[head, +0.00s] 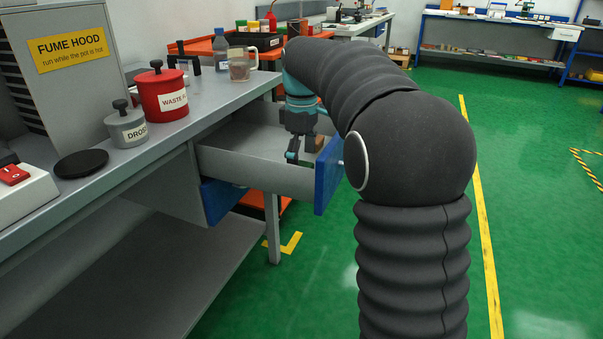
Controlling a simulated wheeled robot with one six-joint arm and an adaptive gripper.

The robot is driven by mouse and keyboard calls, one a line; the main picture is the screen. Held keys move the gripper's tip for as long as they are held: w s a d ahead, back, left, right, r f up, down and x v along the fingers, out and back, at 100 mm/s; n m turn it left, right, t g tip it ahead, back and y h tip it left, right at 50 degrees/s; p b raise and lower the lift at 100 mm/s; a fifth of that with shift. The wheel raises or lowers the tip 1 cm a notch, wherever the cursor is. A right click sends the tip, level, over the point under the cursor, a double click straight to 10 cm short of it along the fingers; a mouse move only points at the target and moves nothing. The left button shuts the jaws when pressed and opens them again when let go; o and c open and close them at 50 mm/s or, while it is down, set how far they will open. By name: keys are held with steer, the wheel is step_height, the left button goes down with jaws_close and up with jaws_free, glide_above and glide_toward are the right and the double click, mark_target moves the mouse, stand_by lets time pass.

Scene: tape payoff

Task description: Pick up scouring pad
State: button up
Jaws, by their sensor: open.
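My gripper (301,150) points down into the open drawer (245,172) with the blue front, under the grey bench. It is open. A small brown block (315,143) shows just right of the fingers, in or above the drawer; I cannot tell whether the gripper touches it. A thin dark green patch (307,164) lies low by the fingertips. It may be the scouring pad, but it is too small and too covered to be sure. My arm hides part of the drawer's right side.
The blue drawer front (327,175) stands up close right of the gripper. On the bench (205,92) are a red waste pot (161,93), a grey dross pot (127,125), a black disc (81,163) and a clear beaker (240,66). Green floor is open at right.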

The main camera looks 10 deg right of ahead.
steer(key=shift+f, duration=0.85)
steer(key=c, duration=1)
step_height(320, 180, up, 10)
steer(key=p, duration=0.1)
steer(key=shift+p, duration=0.4)
